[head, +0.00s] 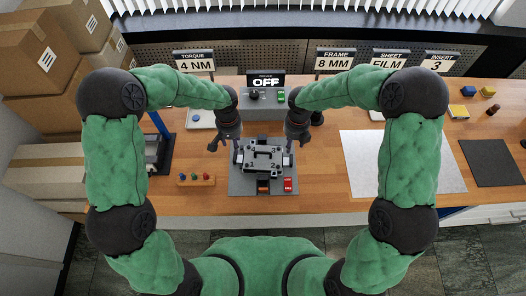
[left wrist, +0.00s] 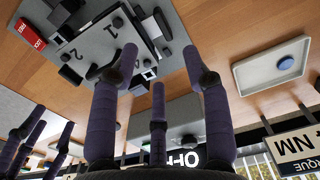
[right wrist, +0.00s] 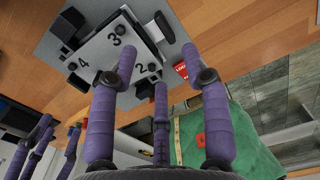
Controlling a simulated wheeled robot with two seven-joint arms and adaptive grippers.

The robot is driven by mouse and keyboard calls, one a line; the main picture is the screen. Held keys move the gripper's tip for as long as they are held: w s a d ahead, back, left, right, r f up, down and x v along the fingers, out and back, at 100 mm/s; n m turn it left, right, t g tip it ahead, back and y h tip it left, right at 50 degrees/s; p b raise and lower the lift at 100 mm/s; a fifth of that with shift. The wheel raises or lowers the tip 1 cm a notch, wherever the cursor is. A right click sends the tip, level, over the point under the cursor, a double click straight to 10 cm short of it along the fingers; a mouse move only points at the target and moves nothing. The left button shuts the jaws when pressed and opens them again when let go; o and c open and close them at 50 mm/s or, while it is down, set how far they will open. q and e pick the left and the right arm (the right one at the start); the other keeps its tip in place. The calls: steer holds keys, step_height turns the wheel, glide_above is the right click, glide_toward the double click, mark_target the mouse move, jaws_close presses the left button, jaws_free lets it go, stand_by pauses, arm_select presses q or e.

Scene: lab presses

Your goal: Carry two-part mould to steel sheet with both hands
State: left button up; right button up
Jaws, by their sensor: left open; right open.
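The two-part mould (head: 262,160) is a grey block with numbered corners and dark side pieces. The steel sheet (head: 400,165) lies flat and bare on the bench to the right.
A red tag (head: 288,184) lies on the mat in front of the mould. A wooden block with coloured pegs (head: 196,180) is left of the mat. A grey unit with an OFF display (head: 265,80) stands behind. A black mat (head: 491,162) lies right of the sheet. Cardboard boxes (head: 40,115) crowd the left.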

mark_target(236, 157)
arm_select(q)
steer(key=shift+s, duration=0.2)
arm_select(e)
steer(key=shift+s, duration=0.15)
arm_select(q)
step_height(236, 157, down, 11)
steer(key=shift+r, duration=0.1)
arm_select(e)
step_height(236, 157, down, 11)
steer(key=shift+r, duration=0.15)
arm_select(q)
jaws_close()
arm_select(e)
jaws_close()
arm_select(q)
steer(key=shift+w, duration=0.1)
